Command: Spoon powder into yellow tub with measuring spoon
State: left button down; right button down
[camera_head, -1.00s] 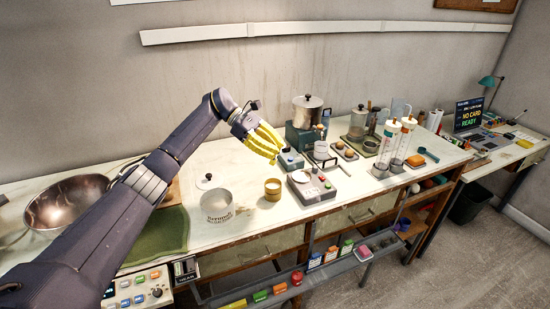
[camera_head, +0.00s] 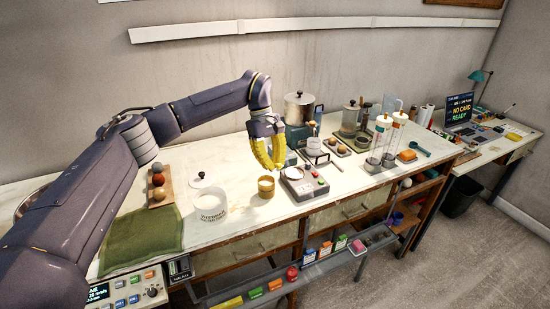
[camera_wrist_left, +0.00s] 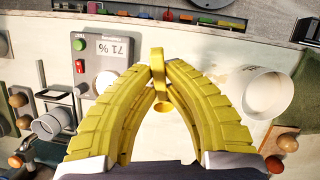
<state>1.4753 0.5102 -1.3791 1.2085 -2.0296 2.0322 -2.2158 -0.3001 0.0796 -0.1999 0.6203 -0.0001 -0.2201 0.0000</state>
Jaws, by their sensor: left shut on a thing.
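My left gripper (camera_head: 268,160), with yellow ribbed fingers, points down just above and behind the yellow tub (camera_head: 266,187). In the left wrist view its fingertips (camera_wrist_left: 157,78) are closed on a slim yellow piece (camera_wrist_left: 157,62) that looks like the measuring spoon. An orange-yellow round patch (camera_wrist_left: 163,107) shows between the fingers; I cannot tell whether it is the spoon's bowl or the tub. The tub stands upright on the table, open at the top. A white round container with lettering (camera_head: 210,212) stands left of it. I cannot make out powder. My right gripper is not in view.
A scale (camera_head: 303,184) stands close right of the tub; its display also shows in the left wrist view (camera_wrist_left: 112,49). A green cloth (camera_head: 140,240) and a rack of balls (camera_head: 157,190) are left. Jars and cylinders crowd the right.

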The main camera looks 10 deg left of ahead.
pick_arm(q)
jog(key=shift+a+r, duration=0.1)
jog(key=shift+r, duration=1.4)
jog(key=shift+r, duration=0.1)
